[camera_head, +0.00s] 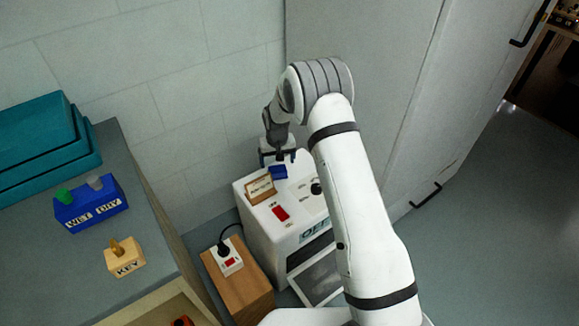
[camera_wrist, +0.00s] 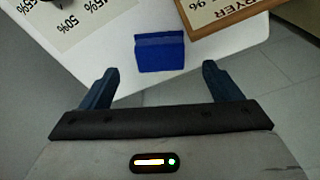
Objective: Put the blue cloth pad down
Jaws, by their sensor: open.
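The blue cloth pad (camera_head: 278,172) lies on the white top of the dryer machine (camera_head: 246,192), close to its back edge. In the wrist view the blue pad (camera_wrist: 160,54) sits on the white surface, beyond my fingertips and roughly centred between them. My gripper (camera_head: 277,156) is just above and behind the pad in the head view. In the wrist view my gripper (camera_wrist: 163,76) is open, with its two fingers apart and nothing between them. The pad appears clear of both fingers.
A red switch (camera_head: 281,213) and a black knob (camera_head: 316,187) are on the machine top. Left are a wooden block with a plug (camera_head: 228,258), a WET/DRY holder (camera_head: 90,203), a KEY block (camera_head: 124,258) and teal trays (camera_head: 40,140).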

